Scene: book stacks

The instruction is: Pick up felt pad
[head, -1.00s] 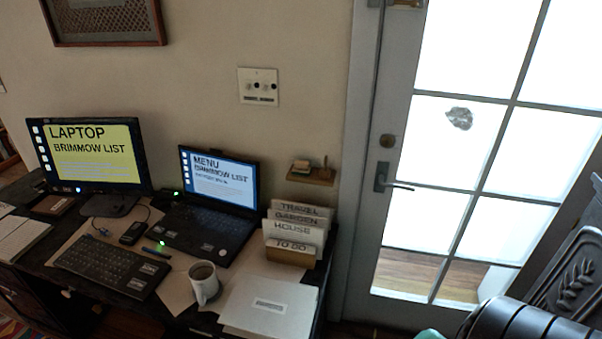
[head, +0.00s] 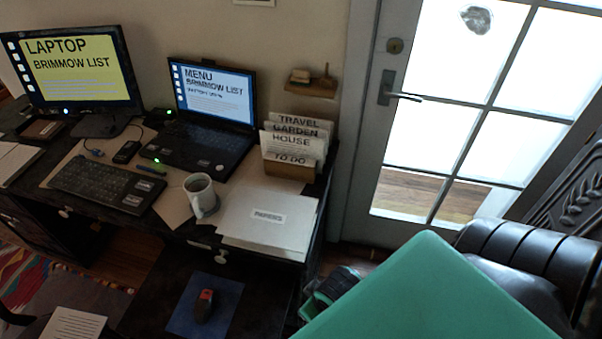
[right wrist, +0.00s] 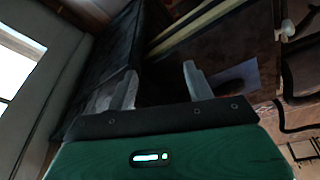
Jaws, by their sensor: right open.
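A flat blue pad (head: 184,318), which looks like the felt pad, lies on a low dark surface in front of the desk in the head view. A red and black object (head: 204,305) rests on it. A blue patch, probably the same pad (right wrist: 246,72), shows beyond my fingers in the right wrist view. My right gripper (right wrist: 161,86) is open with nothing between its fingers, apart from the pad. In the head view my green right arm covers the lower right, and its fingertips are not clear. My left gripper is not in view.
The desk holds a monitor (head: 75,70), laptop (head: 212,100), keyboard (head: 105,183), mug (head: 200,196), papers box (head: 268,218) and card holder (head: 290,170). A glazed door (head: 390,130) and black chair (head: 525,245) stand at right. A wall shelf (head: 312,90) holds small items.

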